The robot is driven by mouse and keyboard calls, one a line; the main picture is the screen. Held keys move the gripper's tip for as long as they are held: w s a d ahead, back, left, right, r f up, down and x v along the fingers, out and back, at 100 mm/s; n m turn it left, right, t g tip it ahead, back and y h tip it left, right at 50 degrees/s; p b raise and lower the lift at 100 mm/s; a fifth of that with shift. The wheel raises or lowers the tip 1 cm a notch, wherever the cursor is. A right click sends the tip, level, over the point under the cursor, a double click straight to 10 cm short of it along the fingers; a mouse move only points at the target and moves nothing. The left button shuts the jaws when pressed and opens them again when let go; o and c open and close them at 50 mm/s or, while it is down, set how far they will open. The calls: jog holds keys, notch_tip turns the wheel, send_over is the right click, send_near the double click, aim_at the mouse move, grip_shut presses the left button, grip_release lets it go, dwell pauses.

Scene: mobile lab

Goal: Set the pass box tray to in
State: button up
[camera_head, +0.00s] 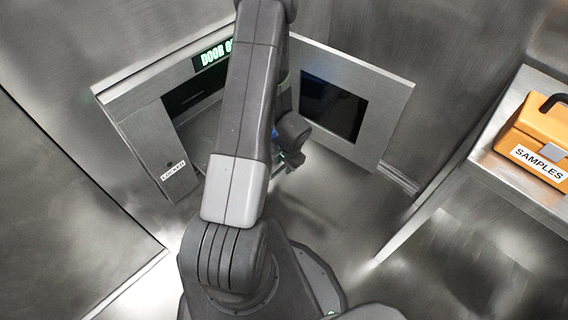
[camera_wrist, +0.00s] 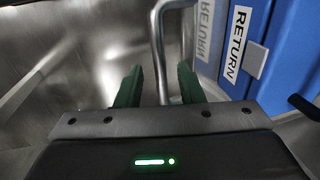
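The pass box (camera_head: 150,140) is set in the metal wall in the head view, with its windowed door (camera_head: 345,105) swung out to the right. My arm covers much of its opening, so I cannot make out the tray there. In the wrist view a bent metal bar handle (camera_wrist: 157,45) runs down between the two green fingers of my gripper (camera_wrist: 158,85). The fingers stand apart, with gaps on either side of the bar. A blue box (camera_wrist: 285,50) labelled RETURN is at the right, beside a shiny surface that mirrors its label.
A lit green display (camera_head: 212,54) above the opening is partly covered by my arm and starts with "DOOR". An orange SAMPLES case (camera_head: 540,130) sits on a metal table (camera_head: 500,170) at the right. Bare floor shows between the door and table.

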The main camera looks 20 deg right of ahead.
grip_shut()
jog(key=shift+w+a+r, duration=0.1)
jog(key=shift+w+a, duration=0.1)
jog(key=shift+w, duration=0.3)
jog(key=w+a+p, duration=0.2)
jog(key=w, duration=0.3)
jog(key=w+a+p, duration=0.2)
jog(key=w, duration=0.4)
jog(key=w+a+p, duration=0.2)
jog(key=w+a, duration=0.1)
jog(key=w, duration=0.3)
grip_release()
jog(key=shift+p, duration=0.3)
jog(key=s+r, duration=0.1)
jog(key=r, duration=0.3)
jog(key=r+p, duration=0.1)
jog(key=r, duration=0.4)
jog(key=s+d+r, duration=0.1)
jog(key=r, duration=0.3)
jog(key=shift+s+r, duration=0.2)
jog(key=shift+s, duration=0.1)
